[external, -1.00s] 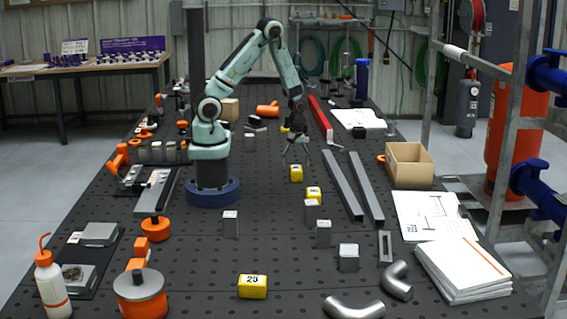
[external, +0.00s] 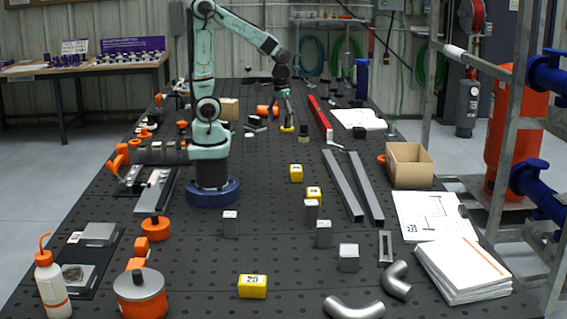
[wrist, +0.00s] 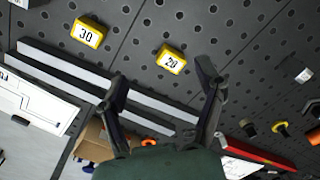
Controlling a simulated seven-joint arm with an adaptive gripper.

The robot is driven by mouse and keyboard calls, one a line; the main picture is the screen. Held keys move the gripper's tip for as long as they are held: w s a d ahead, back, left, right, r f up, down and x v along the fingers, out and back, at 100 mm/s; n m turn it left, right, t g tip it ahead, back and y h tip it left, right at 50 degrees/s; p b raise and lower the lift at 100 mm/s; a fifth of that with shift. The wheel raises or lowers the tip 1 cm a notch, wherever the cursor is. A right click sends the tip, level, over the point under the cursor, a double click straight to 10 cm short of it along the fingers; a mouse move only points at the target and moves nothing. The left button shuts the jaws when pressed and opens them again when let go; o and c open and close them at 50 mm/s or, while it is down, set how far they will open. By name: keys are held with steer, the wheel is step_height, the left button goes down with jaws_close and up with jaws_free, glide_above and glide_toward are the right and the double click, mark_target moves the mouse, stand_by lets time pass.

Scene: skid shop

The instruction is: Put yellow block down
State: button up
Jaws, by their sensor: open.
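My gripper (wrist: 163,88) is open, with nothing held between its two dark fingers. In the external view it hangs above the far middle of the table (external: 287,108). A yellow numbered block (wrist: 172,58) rests on the table, seen in the wrist view just past the gap between the fingers and apart from them. Another yellow block, marked 30 (wrist: 88,33), lies to its left. In the external view, yellow blocks stand mid-table (external: 296,173), slightly nearer (external: 314,193) and at the front (external: 252,286). A small yellow item (external: 287,129) lies below my gripper.
Grey bars (external: 343,186) and an open cardboard box (external: 410,165) lie to the right, with a red bar (external: 319,112) farther back. Several grey metal blocks (external: 323,234) stand nearer. The dark perforated table (external: 265,215) has bare room left of them.

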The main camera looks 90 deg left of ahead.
steer(key=s+d+r+m, duration=0.3)
steer(key=s+r+m, duration=0.1)
steer(key=s+m, duration=0.4)
steer(key=shift+s+d+y, duration=0.3)
steer(key=shift+s+y, duration=0.1)
stand_by(1.3)
steer(key=o, duration=0.5)
